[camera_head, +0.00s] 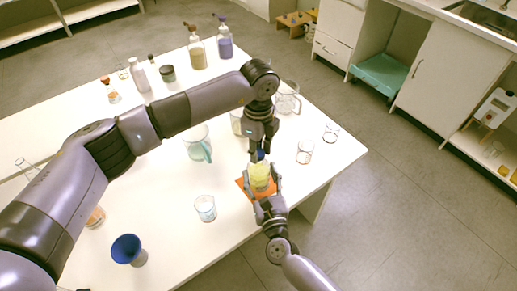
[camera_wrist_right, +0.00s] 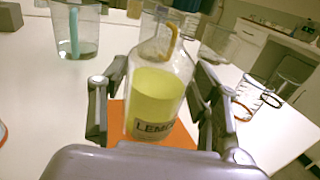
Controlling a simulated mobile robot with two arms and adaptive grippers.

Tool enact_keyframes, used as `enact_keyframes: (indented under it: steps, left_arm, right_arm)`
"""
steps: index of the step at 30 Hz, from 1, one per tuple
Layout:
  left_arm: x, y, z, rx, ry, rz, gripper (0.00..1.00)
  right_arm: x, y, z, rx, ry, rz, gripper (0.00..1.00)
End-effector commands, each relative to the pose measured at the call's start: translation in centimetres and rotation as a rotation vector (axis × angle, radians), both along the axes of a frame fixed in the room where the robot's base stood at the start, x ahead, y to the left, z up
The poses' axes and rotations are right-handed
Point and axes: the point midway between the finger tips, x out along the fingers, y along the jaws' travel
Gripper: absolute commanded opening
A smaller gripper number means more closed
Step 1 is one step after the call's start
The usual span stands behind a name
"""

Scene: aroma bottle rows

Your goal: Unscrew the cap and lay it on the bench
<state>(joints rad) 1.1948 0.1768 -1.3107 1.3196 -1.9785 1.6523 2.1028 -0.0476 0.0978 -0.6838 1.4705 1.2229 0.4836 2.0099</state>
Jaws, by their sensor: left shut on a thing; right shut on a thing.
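A clear bottle of yellow liquid (camera_head: 260,173) stands upright over an orange mat (camera_head: 241,184) near the bench's right front edge. My right gripper (camera_head: 263,184) is shut around the bottle's body, one finger on each side. My left gripper (camera_head: 262,146) comes down from above and is shut on the blue cap (camera_head: 261,155) at the bottle's top. The fingers mostly hide the cap, so I cannot tell whether it is still threaded on.
On the white bench (camera_head: 165,225), a small beaker (camera_head: 205,208) and a blue funnel (camera_head: 127,249) stand left of the bottle. A larger beaker (camera_head: 197,143) stands behind. Glassware (camera_head: 305,151) is to the right. Tall capped bottles (camera_head: 197,52) stand at the back.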

Motion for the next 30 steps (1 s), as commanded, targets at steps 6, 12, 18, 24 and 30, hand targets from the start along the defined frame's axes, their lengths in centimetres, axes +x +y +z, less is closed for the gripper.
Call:
enact_keyframes:
  steps: [6,12,18,24,30]
  left_arm:
    - [0.1,0.0,2.3,-0.002,-0.003,0.0,0.0]
    - [0.0,0.0,3.9,0.0,0.0,0.0,0.0]
    - [0.0,0.0,3.9,-0.001,0.001,0.0,0.0]
    - [0.0,0.0,3.9,0.0,0.0,0.0,0.0]
    - [0.0,0.0,3.9,0.0,0.0,0.0,0.0]
  right_arm:
    - [0.0,0.0,-0.1,-0.001,0.002,0.0,0.0]
    - [0.0,0.0,-0.1,-0.001,0.002,0.0,0.0]
    - [0.0,0.0,-0.1,-0.001,0.002,0.0,0.59]
    - [0.0,0.0,-0.1,0.0,0.001,0.0,0.72]
    - [0.0,0.0,0.0,0.0,0.001,0.0,0.81]
